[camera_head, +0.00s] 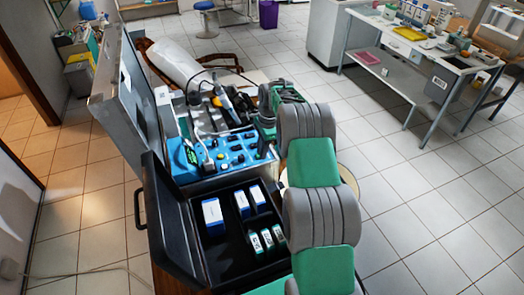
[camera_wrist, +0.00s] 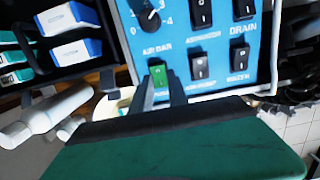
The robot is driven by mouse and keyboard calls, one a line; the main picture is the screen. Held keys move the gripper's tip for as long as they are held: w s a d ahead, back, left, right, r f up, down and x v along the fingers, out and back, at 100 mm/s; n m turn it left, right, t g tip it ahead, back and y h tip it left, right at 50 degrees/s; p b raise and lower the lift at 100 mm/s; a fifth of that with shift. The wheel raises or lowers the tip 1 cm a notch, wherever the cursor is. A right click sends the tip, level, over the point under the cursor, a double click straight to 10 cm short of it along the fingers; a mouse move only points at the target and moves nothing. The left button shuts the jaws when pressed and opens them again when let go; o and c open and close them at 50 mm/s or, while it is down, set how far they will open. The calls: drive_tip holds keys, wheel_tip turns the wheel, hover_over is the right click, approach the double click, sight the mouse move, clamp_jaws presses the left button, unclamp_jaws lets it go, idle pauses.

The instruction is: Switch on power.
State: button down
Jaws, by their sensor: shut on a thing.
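The blue control panel (camera_head: 185,165) lies in the open case in the head view. In the wrist view the panel (camera_wrist: 215,75) shows a dial knob (camera_wrist: 150,20), several black rocker switches and one green switch (camera_wrist: 159,82) at its lower left. The label under the green switch is mostly covered. My gripper (camera_wrist: 172,92) is at the green switch, with a grey finger against its right side, and is shut on it. In the head view my green and grey arm reaches over the right of the case, with the gripper (camera_head: 264,148) at the panel's right edge.
The case's black lower tray (camera_head: 215,245) holds several blue-and-white and green-and-white boxes. Its raised lid (camera_head: 125,95) stands on the left. Handpieces and cords lie behind the panel. A white workbench (camera_head: 430,60) stands at the back right. The tiled floor at right is clear.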

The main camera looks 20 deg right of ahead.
drive_tip(key=shift+d+r+y+p, duration=0.2)
drive_tip(key=shift+y+p, duration=0.3)
drive_tip(key=shift+p, duration=0.25)
drive_tip(key=shift+f, duration=0.15)
drive_tip(key=c, duration=1.6)
unclamp_jaws()
drive_tip(key=shift+o, duration=0.2)
drive_tip(key=v, duration=0.7)
drive_tip(key=shift+d+r, duration=0.15)
drive_tip(key=shift+r, duration=0.2)
